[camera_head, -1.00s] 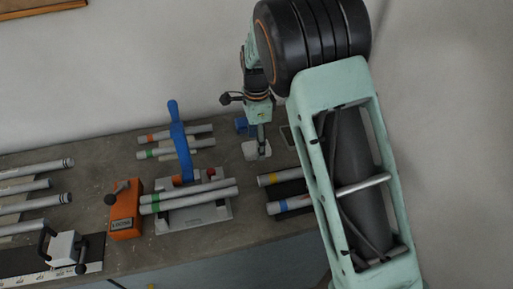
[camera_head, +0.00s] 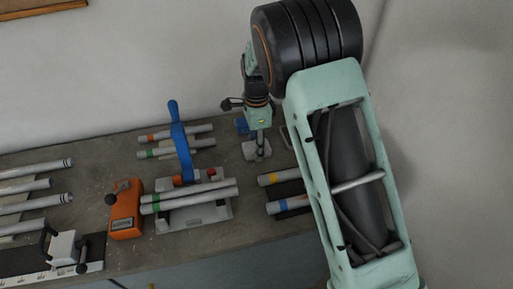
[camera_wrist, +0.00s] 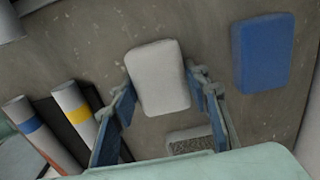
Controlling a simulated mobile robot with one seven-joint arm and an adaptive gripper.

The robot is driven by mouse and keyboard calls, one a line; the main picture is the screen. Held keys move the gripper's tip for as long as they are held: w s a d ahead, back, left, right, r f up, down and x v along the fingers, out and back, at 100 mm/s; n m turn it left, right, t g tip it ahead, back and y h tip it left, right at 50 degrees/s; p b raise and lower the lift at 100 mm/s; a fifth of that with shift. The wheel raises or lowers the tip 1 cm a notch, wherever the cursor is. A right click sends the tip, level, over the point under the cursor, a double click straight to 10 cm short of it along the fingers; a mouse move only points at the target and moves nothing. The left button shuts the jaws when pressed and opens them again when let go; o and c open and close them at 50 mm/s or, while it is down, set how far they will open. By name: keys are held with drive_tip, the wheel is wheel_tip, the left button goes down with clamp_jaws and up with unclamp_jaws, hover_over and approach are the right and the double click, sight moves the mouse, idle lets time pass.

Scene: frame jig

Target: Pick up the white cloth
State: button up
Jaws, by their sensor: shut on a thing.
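The white cloth (camera_wrist: 158,77) is a pale, rounded block-like pad in the middle of the wrist view. My gripper (camera_wrist: 162,98) has one finger on each side of it and is shut on it, near its lower part. In the head view the cloth (camera_head: 252,151) shows at the end of my gripper (camera_head: 258,148), near the back of the bench. From these views I cannot tell whether it is clear of the bench top.
A blue block (camera_wrist: 263,52) lies right of the cloth in the wrist view. Tubes with coloured bands (camera_head: 284,179) lie to its right in the head view. A blue-handled clamp (camera_head: 180,140) and an orange box (camera_head: 126,211) stand to the left.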

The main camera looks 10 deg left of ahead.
drive_tip(key=shift+r, duration=0.1)
drive_tip(key=shift+r, duration=0.2)
wheel_tip(320, 180, up, 3)
drive_tip(key=shift+s+r, duration=0.1)
drive_tip(key=shift+s, duration=0.05)
drive_tip(key=s+d+r+b, duration=0.2)
drive_tip(key=s+d+r, duration=0.2)
drive_tip(key=s+r, duration=0.5)
drive_tip(key=shift+s+d+b, duration=0.15)
drive_tip(key=shift+s+b, duration=0.25)
drive_tip(key=shift+s, duration=1.65)
drive_tip(key=shift+r, duration=0.1)
